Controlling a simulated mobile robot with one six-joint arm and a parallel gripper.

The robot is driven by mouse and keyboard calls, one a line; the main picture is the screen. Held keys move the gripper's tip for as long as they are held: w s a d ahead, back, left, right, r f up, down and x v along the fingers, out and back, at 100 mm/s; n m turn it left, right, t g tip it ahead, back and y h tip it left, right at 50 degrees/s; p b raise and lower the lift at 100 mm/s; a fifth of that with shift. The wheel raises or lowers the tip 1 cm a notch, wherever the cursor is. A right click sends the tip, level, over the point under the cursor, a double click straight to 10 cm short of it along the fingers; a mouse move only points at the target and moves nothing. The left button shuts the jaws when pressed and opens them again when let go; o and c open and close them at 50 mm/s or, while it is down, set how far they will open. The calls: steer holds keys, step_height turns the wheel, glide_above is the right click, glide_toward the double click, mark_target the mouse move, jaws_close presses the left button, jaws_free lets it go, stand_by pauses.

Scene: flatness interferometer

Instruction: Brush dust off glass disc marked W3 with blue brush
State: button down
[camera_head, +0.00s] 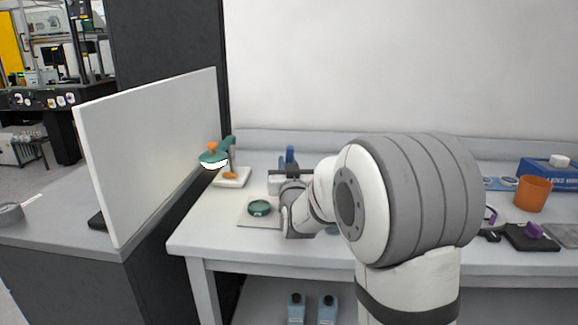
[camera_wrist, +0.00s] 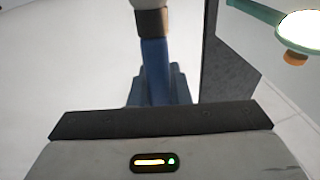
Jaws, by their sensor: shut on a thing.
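My gripper (camera_wrist: 155,90) is shut on the blue brush (camera_wrist: 155,62), seen in the wrist view. The brush's blue handle rises from between the jaws to a brown ferrule, with a pale tip cut off by the top edge. In the head view, blue parts show above my gripper (camera_head: 290,164), but I cannot tell brush from fingers there. A dark green round piece (camera_head: 260,208) lies on a pale mat (camera_head: 245,222) on the bench, left of my wrist. No W3 marking or dust is readable on it. My arm hides part of the bench behind it.
A green lamp (camera_head: 212,157) with an orange knob stands over a cream base at the bench's left end. A white upright panel (camera_head: 150,150) stands left of the bench. An orange cup (camera_head: 532,193) and a blue box (camera_head: 548,174) are at right.

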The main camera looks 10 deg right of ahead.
steer(key=shift+f+b, duration=0.6)
steer(key=shift+b, duration=0.1)
stand_by(0.6)
steer(key=shift+s+d+f+b, duration=0.15)
steer(key=shift+s+d+b, duration=0.25)
steer(key=shift+s+b, duration=0.65)
steer(key=shift+s+d+b, duration=0.2)
steer(key=shift+d+b, duration=0.1)
steer(key=shift+b, duration=0.8)
steer(key=shift+r, duration=0.25)
steer(key=shift+r, duration=0.5)
steer(key=shift+w+a, duration=0.35)
steer(key=shift+w, duration=0.3)
steer(key=shift+w+a, duration=0.35)
steer(key=shift+w, duration=0.25)
steer(key=shift+f+b, duration=0.6)
steer(key=shift+b, duration=0.25)
steer(key=shift+s+d+f+b, duration=0.1)
steer(key=shift+s+d+b, duration=0.4)
steer(key=shift+s+b, duration=0.7)
